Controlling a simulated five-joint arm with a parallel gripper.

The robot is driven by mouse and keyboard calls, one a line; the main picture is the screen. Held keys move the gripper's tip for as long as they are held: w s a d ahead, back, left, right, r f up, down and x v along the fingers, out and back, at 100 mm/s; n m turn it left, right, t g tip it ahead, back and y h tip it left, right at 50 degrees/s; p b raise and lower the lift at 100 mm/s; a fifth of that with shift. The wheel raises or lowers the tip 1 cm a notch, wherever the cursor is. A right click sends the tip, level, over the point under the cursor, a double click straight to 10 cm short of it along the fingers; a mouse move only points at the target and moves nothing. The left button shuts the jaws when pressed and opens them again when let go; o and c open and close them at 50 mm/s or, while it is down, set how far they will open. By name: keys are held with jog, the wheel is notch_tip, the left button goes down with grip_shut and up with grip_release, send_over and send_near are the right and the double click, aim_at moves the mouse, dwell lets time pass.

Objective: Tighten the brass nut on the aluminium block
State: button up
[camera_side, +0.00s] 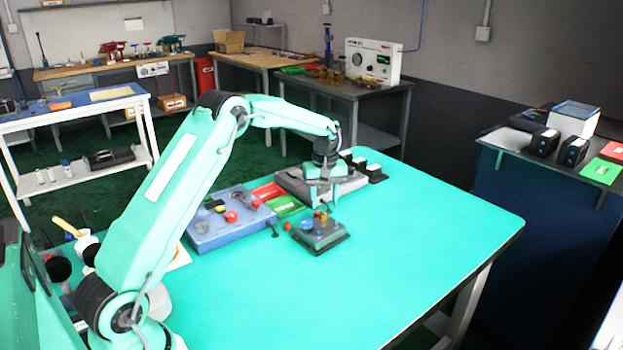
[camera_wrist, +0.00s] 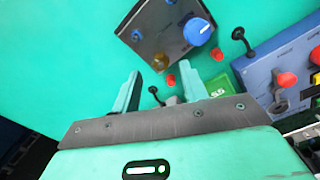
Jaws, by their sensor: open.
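The brass nut (camera_wrist: 160,62) sits near a corner of the aluminium block (camera_wrist: 163,32), which looks dark grey in the wrist view. A larger blue knob (camera_wrist: 198,31) is on the same block. The block (camera_side: 327,240) stands on the turquoise table in the side view, where the nut is too small to make out surely. My gripper (camera_wrist: 160,90) is open and empty, its two fingers pointing toward the nut, with the nut ahead of them and apart from them. In the side view my gripper (camera_side: 322,197) is above the block's far side.
A blue control box (camera_side: 225,232) with red knobs stands left of the block. Red and green cards (camera_side: 287,206) and a grey device (camera_side: 300,184) lie behind it. Small red pieces (camera_wrist: 218,54) are beside the block. The table's right and front (camera_side: 430,240) are clear.

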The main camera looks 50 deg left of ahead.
aim_at(324, 214)
jog(key=shift+f, duration=1.95)
grip_shut()
